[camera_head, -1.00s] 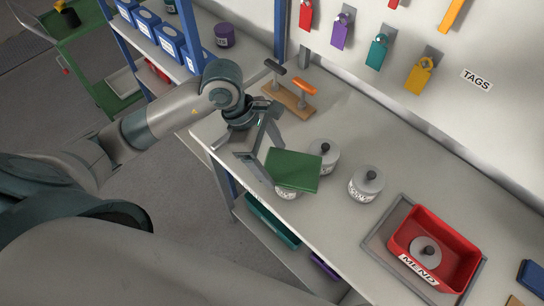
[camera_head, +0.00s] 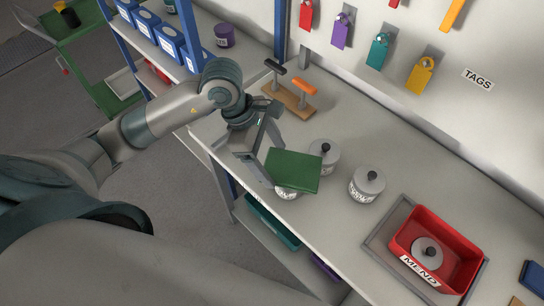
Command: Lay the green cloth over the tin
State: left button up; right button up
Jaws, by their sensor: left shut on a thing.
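The green cloth (camera_head: 293,170) is a flat, stiff-looking rectangle above the front edge of the bench. My left gripper (camera_head: 266,160) is at its left edge, shut on it. A pale labelled tin (camera_head: 286,194) shows below the cloth's front edge; the cloth hides its top. I cannot tell whether the cloth touches it. My right gripper is not in view.
A red bin marked MEND (camera_head: 467,254), holding a grey lid (camera_head: 427,253), sits in a grey tray (camera_head: 377,243) at the right. A wooden stand with black and orange handles (camera_head: 289,98) is behind the gripper. Coloured tags hang on the wall. The bench's back middle is clear.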

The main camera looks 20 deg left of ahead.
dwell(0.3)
pick_arm(q)
jog(key=shift+b, duration=0.4)
dwell(0.8)
jog(key=shift+f+b, duration=1.05)
jog(key=shift+b, duration=0.2)
dwell(0.5)
jog(key=o, duration=1.1)
jog(key=shift+r, duration=0.1)
